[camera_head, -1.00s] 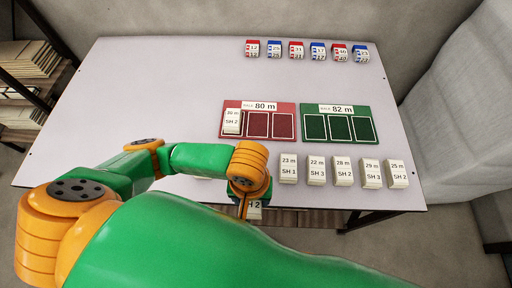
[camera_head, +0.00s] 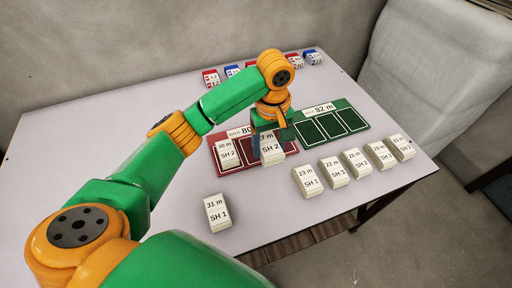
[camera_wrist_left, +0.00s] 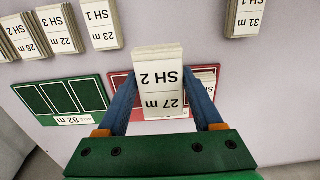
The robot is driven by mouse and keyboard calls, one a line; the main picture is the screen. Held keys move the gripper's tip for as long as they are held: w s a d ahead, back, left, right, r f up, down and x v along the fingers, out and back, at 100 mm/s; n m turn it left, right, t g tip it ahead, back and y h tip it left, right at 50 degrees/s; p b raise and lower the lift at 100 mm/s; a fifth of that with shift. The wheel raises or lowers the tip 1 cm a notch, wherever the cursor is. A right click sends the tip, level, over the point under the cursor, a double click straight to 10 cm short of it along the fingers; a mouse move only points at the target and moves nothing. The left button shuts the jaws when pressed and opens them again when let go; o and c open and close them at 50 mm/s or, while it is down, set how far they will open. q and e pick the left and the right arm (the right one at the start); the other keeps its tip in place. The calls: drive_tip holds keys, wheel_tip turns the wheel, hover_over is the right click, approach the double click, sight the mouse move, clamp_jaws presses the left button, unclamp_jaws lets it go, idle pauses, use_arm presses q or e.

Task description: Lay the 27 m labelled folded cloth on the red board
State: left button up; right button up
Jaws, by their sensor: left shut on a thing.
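My left gripper (camera_head: 268,130) is shut on the white folded cloth labelled 27 m SH 2 (camera_head: 271,150). In the left wrist view the cloth (camera_wrist_left: 160,85) sits upright between the blue fingers (camera_wrist_left: 160,105), its label upside down. The cloth is over the middle of the red board (camera_head: 291,147), hiding its middle slot; the height of any gap cannot be told. The 30 m SH 2 cloth (camera_head: 228,153) lies in the board's left slot. The board's right slot looks empty. My right gripper is not in view.
A green board (camera_head: 352,133) labelled 82 m with empty slots adjoins the red one. Several white cloths (camera_head: 333,171) stand in a row at the right front. The 31 m cloth (camera_head: 217,212) stands alone nearer me. Red and blue blocks (camera_head: 211,77) line the back.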

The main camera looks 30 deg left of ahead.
sight(262, 138)
use_arm(q)
drive_tip(key=w+a+f+b, duration=0.1)
drive_tip(key=a, duration=0.1)
drive_tip(key=w+a+f+b, duration=0.1)
drive_tip(key=w+f, duration=0.1)
drive_tip(key=shift+w+a+f, duration=0.1)
drive_tip(key=shift+w+a, duration=0.1)
drive_tip(key=shift+a, duration=0.15)
drive_tip(key=a+f, duration=0.1)
drive_tip(key=w+a+f, duration=0.1)
drive_tip(key=f, duration=0.1)
drive_tip(key=w+a+f, duration=0.1)
drive_tip(key=shift+w+a+f+b, duration=0.1)
drive_tip(key=shift+w+f+b, duration=0.15)
drive_tip(key=shift+b, duration=0.05)
drive_tip(key=f, duration=0.2)
drive_tip(key=shift+w+a+f, duration=0.15)
drive_tip(key=shift+a+f, duration=0.05)
drive_tip(key=shift+f, duration=0.6)
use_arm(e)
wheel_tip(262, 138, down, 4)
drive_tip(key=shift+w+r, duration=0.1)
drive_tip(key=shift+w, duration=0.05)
use_arm(q)
drive_tip(key=o, duration=1.4)
drive_tip(key=shift+c, duration=0.2)
wheel_tip(262, 138, up, 12)
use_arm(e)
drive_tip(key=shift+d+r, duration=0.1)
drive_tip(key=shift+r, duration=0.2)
